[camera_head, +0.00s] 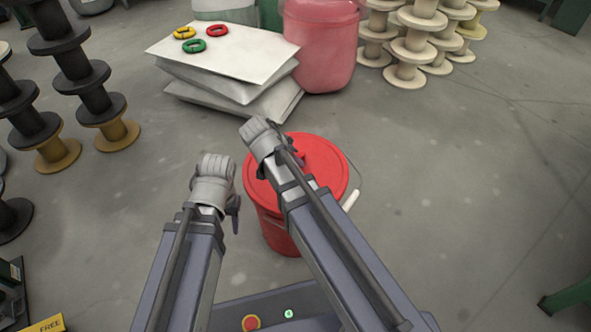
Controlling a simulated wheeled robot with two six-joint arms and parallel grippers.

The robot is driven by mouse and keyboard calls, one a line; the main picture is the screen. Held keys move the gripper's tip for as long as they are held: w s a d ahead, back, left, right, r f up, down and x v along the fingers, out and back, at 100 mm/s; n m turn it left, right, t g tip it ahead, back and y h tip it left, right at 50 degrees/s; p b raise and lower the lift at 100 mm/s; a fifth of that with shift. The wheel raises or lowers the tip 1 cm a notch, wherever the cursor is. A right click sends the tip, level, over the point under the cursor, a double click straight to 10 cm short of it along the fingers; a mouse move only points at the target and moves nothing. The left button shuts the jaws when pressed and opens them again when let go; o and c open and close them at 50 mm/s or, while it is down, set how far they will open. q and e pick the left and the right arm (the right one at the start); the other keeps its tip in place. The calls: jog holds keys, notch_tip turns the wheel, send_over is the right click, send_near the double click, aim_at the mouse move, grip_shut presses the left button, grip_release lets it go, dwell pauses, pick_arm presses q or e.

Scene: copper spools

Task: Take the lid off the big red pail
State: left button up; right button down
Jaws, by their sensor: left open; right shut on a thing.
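The big red pail (278,236) stands on the floor in front of me. Its wire handle with a white grip (351,199) hangs at its right side. The round red lid (328,172) covers the pail's top; I cannot tell whether a gap shows under it. My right arm reaches across the lid and hides part of it. My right gripper (298,158) is shut on the lid at a small raised part near its middle; the fingers are mostly hidden. My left gripper (235,212) is open and empty, left of the pail and apart from it.
White stacked slabs (222,66) with yellow, red and green rings stand behind the pail, beside a large pink drum (320,45). Dark spools (72,62) stand at left, pale spools (411,52) at back right. The floor (460,180) to the right is clear.

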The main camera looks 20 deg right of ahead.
jog(key=shift+r, duration=0.1)
dwell(0.6)
notch_tip(320, 180, up, 10)
jog(key=p, duration=1)
